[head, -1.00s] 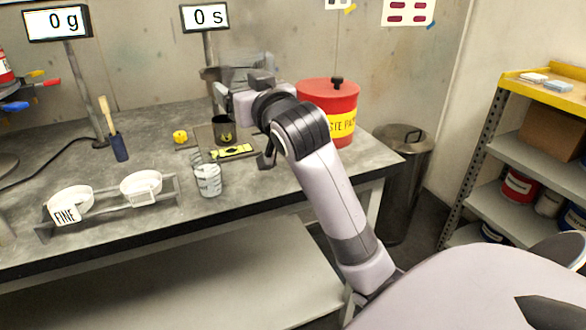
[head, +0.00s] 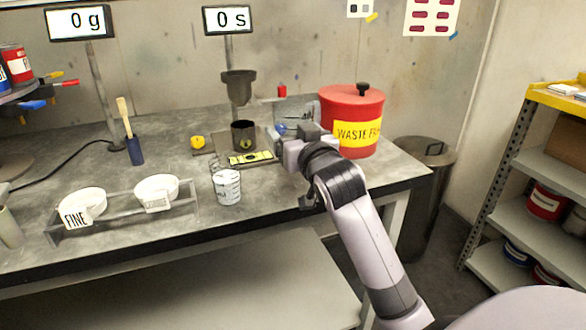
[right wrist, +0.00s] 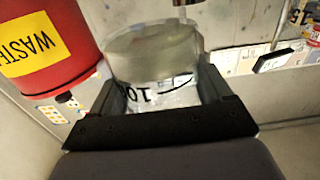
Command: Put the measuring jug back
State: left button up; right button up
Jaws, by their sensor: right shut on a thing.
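A clear measuring jug (head: 296,112) is in my right gripper (head: 290,140), near the back of the bench, left of the red waste bin. In the right wrist view, my right gripper (right wrist: 165,105) is shut around the jug (right wrist: 155,55), one finger on each side; a black "10" mark and line show on its wall. The jug looks roughly upright. Whether its base touches the bench is hidden by my gripper. A smaller clear cup (head: 227,187) with dark graduations stands on the bench front. My left gripper is out of view.
The red waste bin (head: 352,110) stands close right of the jug. A dark funnel (head: 238,86) on a stand is to the left, above a black cup (head: 243,134). A rack (head: 120,212) with white filter bowls stands at front left.

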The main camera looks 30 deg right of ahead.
notch_tip(320, 180, down, 3)
jog(key=shift+r, duration=0.1)
jog(key=shift+f+b, duration=0.6)
jog(key=shift+f, duration=1.3)
jog(key=shift+f, duration=0.15)
jog(key=o, duration=1.1)
jog(key=shift+c, duration=0.2)
